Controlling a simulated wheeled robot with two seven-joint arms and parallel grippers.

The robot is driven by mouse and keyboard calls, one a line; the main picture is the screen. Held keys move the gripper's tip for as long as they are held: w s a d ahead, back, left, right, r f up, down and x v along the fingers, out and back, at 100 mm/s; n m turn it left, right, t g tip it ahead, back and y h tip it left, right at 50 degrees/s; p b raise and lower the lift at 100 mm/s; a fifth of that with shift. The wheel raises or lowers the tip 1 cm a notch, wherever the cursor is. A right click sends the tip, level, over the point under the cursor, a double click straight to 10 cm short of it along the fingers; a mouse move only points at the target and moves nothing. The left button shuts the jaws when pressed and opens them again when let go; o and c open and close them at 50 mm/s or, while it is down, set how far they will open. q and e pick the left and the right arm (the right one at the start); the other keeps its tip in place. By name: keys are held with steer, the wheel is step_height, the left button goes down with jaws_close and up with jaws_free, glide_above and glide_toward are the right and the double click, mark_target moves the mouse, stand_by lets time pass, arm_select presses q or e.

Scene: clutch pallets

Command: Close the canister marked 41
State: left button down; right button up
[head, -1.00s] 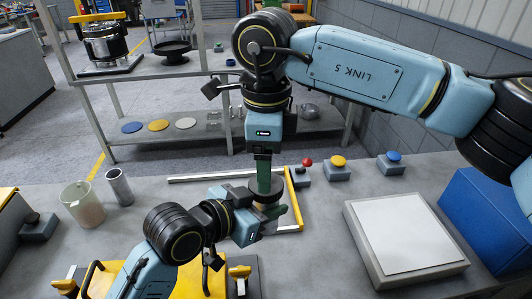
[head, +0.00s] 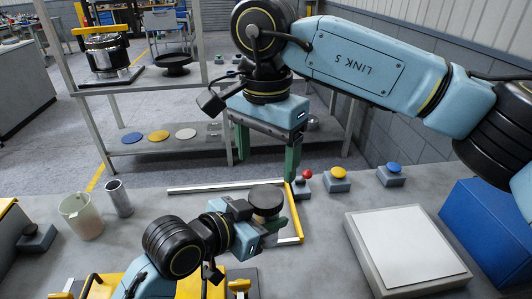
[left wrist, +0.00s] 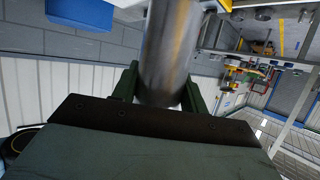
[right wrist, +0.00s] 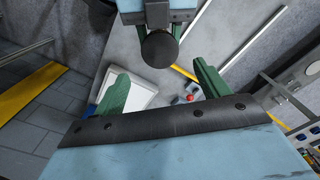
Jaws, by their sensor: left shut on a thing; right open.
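A metal canister with a dark round top (head: 266,198) stands roughly upright in my left gripper (head: 264,222), above the workbench. The left wrist view shows its bare silver side (left wrist: 170,50) between the green fingers. No number 41 is readable on it. My right gripper (head: 268,168) is open and empty, pointing down just above and around the space over the canister. In the right wrist view the dark top (right wrist: 158,48) lies beyond the open fingers (right wrist: 162,88), apart from them. I cannot tell how firmly the top sits.
Red, yellow and blue buttons (head: 338,179) stand behind on the bench (head: 330,255). A white-topped plate (head: 405,250) and a blue bin (head: 490,230) are at right. A cup (head: 82,215) and a metal tube (head: 119,197) are at left. A shelf (head: 160,150) holds coloured discs.

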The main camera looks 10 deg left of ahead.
mark_target(266, 196)
steer(key=shift+f, duration=0.1)
steer(key=shift+f, duration=3.95)
steer(key=shift+c, duration=0.3)
steer(key=c, duration=0.9)
steer(key=m, duration=0.5)
steer(key=shift+m, duration=0.3)
steer(key=m, duration=0.4)
steer(key=o, duration=1.1)
steer(key=shift+c, duration=0.2)
